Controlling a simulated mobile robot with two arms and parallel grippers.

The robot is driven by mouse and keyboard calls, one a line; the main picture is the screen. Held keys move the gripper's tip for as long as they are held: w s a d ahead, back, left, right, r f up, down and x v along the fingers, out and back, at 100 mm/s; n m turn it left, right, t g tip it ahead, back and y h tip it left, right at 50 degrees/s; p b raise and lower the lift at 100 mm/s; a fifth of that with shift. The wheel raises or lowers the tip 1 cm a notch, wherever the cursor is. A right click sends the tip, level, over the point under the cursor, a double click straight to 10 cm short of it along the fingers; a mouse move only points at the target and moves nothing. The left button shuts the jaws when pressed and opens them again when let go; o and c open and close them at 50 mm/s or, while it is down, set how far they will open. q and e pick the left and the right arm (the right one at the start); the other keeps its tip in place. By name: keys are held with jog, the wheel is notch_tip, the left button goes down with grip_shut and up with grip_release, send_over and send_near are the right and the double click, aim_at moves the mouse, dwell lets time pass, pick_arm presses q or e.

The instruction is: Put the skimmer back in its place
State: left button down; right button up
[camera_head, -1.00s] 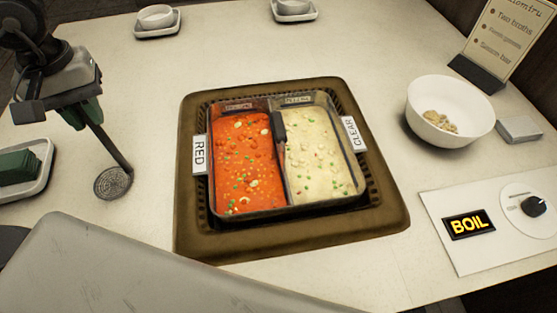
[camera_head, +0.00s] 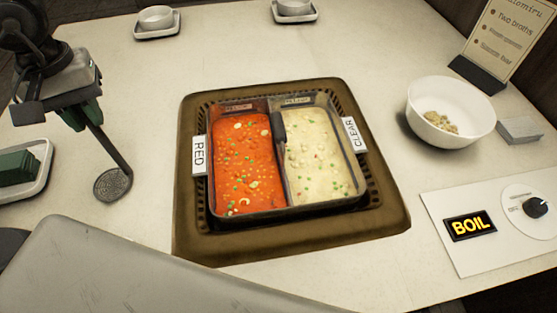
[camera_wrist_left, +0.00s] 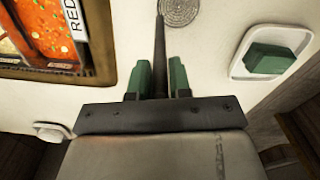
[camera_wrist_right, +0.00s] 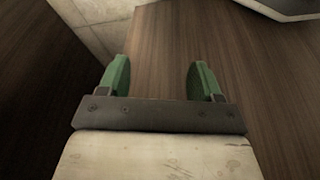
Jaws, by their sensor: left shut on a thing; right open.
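The skimmer (camera_head: 113,183) has a dark handle and a round mesh head. In the head view it hangs at the left, head low, over the table between the pot and a white tray. My left gripper (camera_head: 85,112) is shut on its handle. In the left wrist view the handle runs between the green fingers of my left gripper (camera_wrist_left: 159,80) up to the mesh head (camera_wrist_left: 180,11). I cannot tell whether the mesh head touches the table. My right gripper (camera_wrist_right: 157,78) is open and empty in the right wrist view, above a brown wooden surface.
A divided pot (camera_head: 284,209) of red and clear broth sits in a brown surround (camera_head: 190,235). A white tray (camera_head: 42,184) with a green block (camera_head: 18,167) is at the left. A white bowl (camera_head: 452,97) and a BOIL panel (camera_head: 459,259) are at the right. Small dishes stand at the back.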

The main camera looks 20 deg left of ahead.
jog(key=shift+r, duration=0.15)
pick_arm(q)
jog(key=shift+f, duration=0.1)
pick_arm(e)
jog(key=shift+w+r, duration=0.1)
jog(key=shift+r, duration=0.2)
jog(key=shift+r, duration=0.3)
pick_arm(q)
jog(key=shift+f, duration=0.1)
pick_arm(e)
jog(key=shift+r, duration=0.15)
pick_arm(q)
jog(key=shift+b, duration=0.3)
pick_arm(e)
jog(key=shift+r, duration=0.2)
pick_arm(q)
jog(key=c, duration=1)
grip_release()
jog(key=o, duration=0.8)
jog(key=shift+o, duration=0.2)
pick_arm(e)
jog(key=shift+w+r, duration=0.1)
jog(key=shift+w, duration=0.15)
